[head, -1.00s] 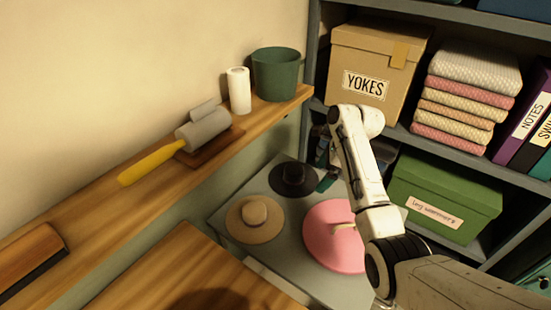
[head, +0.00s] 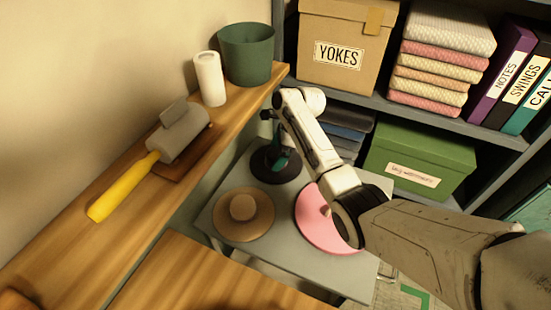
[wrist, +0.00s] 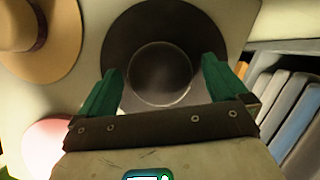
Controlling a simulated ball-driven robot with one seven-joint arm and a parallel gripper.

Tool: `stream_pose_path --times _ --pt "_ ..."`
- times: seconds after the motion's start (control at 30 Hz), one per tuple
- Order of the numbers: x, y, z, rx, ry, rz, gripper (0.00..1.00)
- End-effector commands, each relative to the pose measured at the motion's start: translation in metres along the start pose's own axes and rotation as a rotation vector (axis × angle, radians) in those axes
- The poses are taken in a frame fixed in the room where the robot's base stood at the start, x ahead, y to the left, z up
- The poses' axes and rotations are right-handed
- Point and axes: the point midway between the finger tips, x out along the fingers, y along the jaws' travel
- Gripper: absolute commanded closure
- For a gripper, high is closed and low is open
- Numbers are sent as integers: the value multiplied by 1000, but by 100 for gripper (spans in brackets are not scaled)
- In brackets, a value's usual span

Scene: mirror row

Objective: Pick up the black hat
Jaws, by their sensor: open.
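The black hat (head: 268,174) lies on a grey table top, brim down, at the back of the table in the head view. In the wrist view the black hat (wrist: 125,38) shows its round crown between my fingers. My gripper (wrist: 160,82) is open, with one green finger on each side of the crown. In the head view my gripper (head: 280,158) is over the hat and hides part of it. I cannot tell whether the fingers touch the hat.
A tan hat (head: 243,214) and a pink hat (head: 318,222) lie on the same grey table (head: 272,262). A wooden shelf (head: 125,232) with a hammer-like tool (head: 122,189) runs along the left. A shelf unit with a green box (head: 418,165) stands behind.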

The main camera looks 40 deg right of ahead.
Motion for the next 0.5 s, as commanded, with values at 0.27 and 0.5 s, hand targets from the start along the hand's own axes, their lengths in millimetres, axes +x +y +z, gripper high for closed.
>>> stream_pose_path --times 0.27,0.5 --pt "13 0 0 -1 0 -2 0" --pt "13 0 1 -1 0 -2 12"
